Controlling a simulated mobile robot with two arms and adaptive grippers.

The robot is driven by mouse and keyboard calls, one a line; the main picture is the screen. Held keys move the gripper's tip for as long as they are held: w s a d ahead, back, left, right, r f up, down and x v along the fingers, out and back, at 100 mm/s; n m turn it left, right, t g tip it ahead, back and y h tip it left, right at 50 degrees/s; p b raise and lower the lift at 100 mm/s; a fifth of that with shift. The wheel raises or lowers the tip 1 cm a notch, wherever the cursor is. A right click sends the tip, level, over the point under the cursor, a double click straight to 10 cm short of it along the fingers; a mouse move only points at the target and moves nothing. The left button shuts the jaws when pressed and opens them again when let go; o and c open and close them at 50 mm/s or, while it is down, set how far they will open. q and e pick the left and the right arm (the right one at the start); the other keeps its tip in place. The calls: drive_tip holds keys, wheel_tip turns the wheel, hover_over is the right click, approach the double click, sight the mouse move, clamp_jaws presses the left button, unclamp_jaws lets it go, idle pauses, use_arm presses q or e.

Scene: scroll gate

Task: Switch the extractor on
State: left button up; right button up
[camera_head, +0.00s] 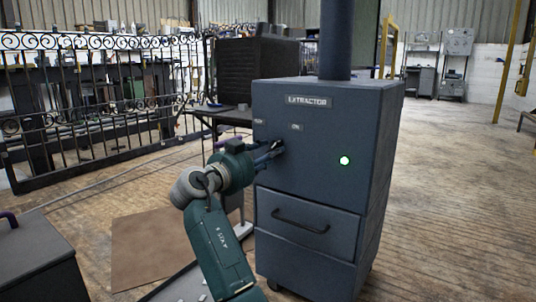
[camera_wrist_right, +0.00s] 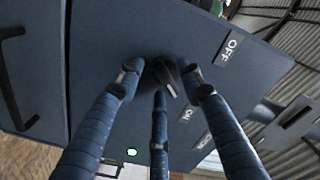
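The extractor (camera_head: 310,190) is a blue-grey cabinet with an EXTRACTOR plate, a drawer handle and a duct rising from its top. A round green lamp (camera_head: 344,160) glows on its front, and the glow also shows in the right wrist view (camera_wrist_right: 132,152). A black rotary knob (camera_wrist_right: 164,73) sits on the panel; its pale pointer line aims toward the ON label (camera_wrist_right: 186,114), away from the OFF label (camera_wrist_right: 231,47). My right gripper (camera_head: 277,148) is at the knob. Its three fingers stand spread around the knob, with small gaps showing beside it. My left gripper is out of view.
A black ornamental gate (camera_head: 100,110) stands at the left. A dark table (camera_head: 225,115) is behind the extractor. A dark box (camera_head: 40,265) is at lower left, and a brown sheet (camera_head: 150,245) lies on the floor. The floor to the right is clear.

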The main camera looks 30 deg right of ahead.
drive_tip(key=v, duration=1.2)
drive_tip(key=shift+w, duration=0.1)
